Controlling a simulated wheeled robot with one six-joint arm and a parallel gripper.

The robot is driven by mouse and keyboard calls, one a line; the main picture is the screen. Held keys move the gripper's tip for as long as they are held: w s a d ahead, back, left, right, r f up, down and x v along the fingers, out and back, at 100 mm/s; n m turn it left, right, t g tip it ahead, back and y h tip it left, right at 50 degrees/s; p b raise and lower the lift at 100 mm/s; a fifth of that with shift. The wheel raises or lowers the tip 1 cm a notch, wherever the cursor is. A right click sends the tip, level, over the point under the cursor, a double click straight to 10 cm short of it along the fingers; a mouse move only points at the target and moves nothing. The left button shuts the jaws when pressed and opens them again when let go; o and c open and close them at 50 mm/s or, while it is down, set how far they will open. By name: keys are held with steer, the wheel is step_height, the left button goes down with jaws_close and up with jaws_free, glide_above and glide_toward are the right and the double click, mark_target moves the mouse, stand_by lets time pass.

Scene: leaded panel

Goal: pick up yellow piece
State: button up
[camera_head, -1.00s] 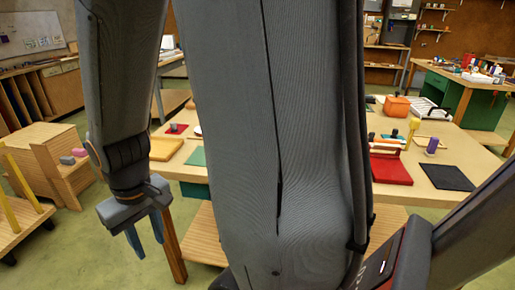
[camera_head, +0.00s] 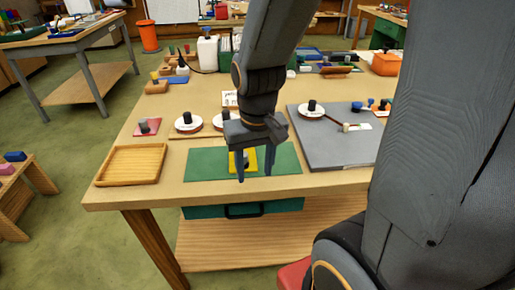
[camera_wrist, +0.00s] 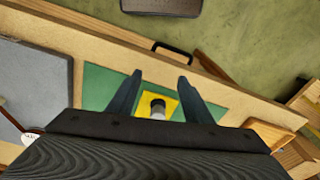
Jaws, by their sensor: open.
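The yellow piece (camera_head: 250,161) is a flat yellow square with a dark-topped knob (camera_wrist: 158,106) standing on it. It lies on a green mat (camera_head: 205,165) near the table's front edge. My gripper (camera_head: 254,175) points down in front of the yellow piece in the head view and hides part of it. In the wrist view the yellow piece (camera_wrist: 146,103) shows between the two fingers of my gripper (camera_wrist: 160,82). The fingers are apart with nothing held; I cannot tell their exact height above the piece.
A wooden tray (camera_head: 132,165) lies left of the mat, and a grey board (camera_head: 335,150) with a white knobbed disc (camera_head: 312,112) lies to the right. Two white discs and a red knobbed piece (camera_head: 147,127) sit behind. A drawer with a black handle (camera_head: 243,211) hangs below the table edge.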

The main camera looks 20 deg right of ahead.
steer(key=w+r+m, duration=0.1)
steer(key=w+m, duration=0.1)
steer(key=m, duration=0.1)
steer(key=w+r+m, duration=0.2)
steer(key=w+m, duration=0.1)
steer(key=m, duration=0.1)
steer(key=w+r+m+b, duration=0.1)
steer(key=w+r+m, duration=0.1)
steer(key=w+m, duration=0.1)
steer(key=shift+d+g, duration=0.15)
steer(key=shift+g, duration=0.25)
steer(key=shift+w+r+m, duration=0.2)
steer(key=shift+w+m, duration=0.05)
steer(key=shift+m, duration=0.45)
steer(key=shift+s+f+p, duration=0.1)
steer(key=shift+f+p, duration=0.6)
steer(key=shift+f, duration=3.05)
steer(key=shift+c, duration=0.4)
steer(key=c, duration=1)
